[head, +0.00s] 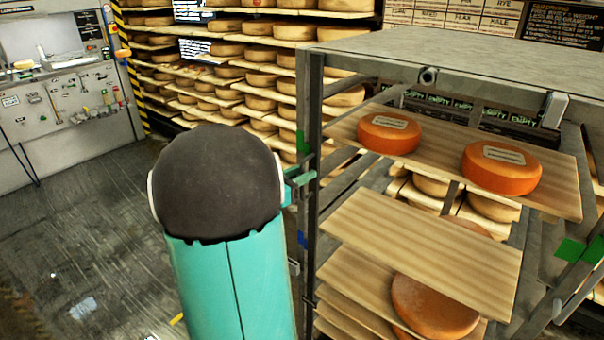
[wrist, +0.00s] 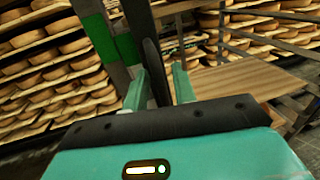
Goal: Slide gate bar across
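My gripper (wrist: 160,78) shows two teal fingers set apart in the wrist view. A dark upright piece with a rounded end (wrist: 152,60) stands between them. It may be the gate bar or its handle; whether the fingers touch it I cannot tell. In the head view my gripper (head: 304,180) is at the left front post (head: 313,130) of the metal rack, partly hidden by my dark-capped teal arm. The post carries green tape, which also shows in the wrist view (wrist: 126,46). No bar clearly crosses the rack's front in the head view.
The rack holds wooden boards (head: 420,245) and several orange cheese wheels (head: 389,133). One board juts forward, beside my gripper. Full cheese shelves (head: 250,65) stand behind. The floor (head: 80,230) on the left is mostly clear.

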